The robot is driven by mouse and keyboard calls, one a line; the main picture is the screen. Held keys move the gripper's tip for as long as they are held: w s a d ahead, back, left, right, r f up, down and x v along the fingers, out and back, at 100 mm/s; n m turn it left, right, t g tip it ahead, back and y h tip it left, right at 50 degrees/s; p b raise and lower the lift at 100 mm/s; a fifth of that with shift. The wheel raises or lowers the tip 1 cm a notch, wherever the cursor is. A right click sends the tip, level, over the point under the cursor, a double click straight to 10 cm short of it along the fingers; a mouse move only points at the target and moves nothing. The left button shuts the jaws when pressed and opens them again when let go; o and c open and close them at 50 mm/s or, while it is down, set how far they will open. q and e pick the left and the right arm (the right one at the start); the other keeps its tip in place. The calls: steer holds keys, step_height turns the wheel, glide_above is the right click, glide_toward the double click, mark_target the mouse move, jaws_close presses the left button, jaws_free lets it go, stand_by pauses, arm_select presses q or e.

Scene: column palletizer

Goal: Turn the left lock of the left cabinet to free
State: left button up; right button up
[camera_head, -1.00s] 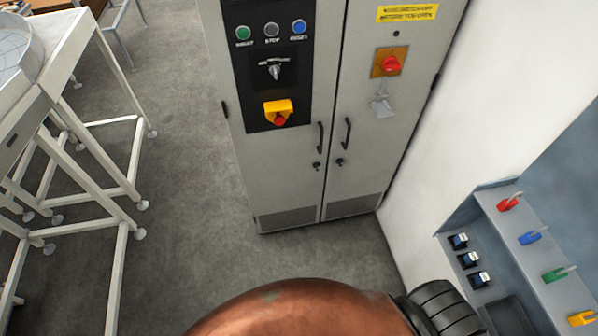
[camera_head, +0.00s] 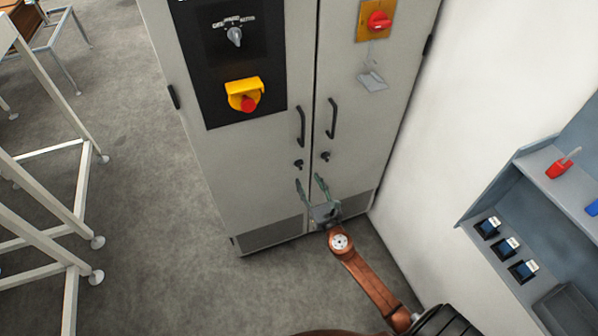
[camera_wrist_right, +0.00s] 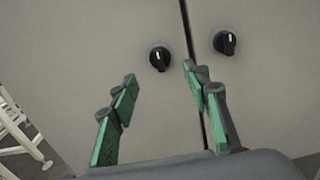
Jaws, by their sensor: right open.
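The left cabinet is a tall pale grey two-door cabinet (camera_head: 250,180) in the head view. Its left lock (camera_head: 298,164) is a small black knob below the left door handle; it also shows in the right wrist view (camera_wrist_right: 159,58), with a white mark on its face. The right lock (camera_head: 325,156) sits on the other door, also in the wrist view (camera_wrist_right: 224,42). My right gripper (camera_head: 309,182) is open and empty, just below the locks. In the wrist view its green-padded fingers (camera_wrist_right: 160,85) point at the doors, with the left lock between and beyond their tips. My left gripper is out of view.
Black door handles (camera_head: 301,126) stand out above the locks. A yellow-and-red emergency stop (camera_head: 245,95) is higher on the left door. A wall and a grey shelf unit (camera_head: 530,220) lie to the right, white frames (camera_head: 50,185) to the left. The floor between is clear.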

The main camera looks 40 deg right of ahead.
mark_target(301, 168)
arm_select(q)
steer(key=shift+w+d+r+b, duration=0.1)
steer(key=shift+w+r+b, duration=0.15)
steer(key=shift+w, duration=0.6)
arm_select(e)
steer(key=x, duration=0.7)
steer(key=shift+c, duration=0.2)
steer(key=c, duration=1.1)
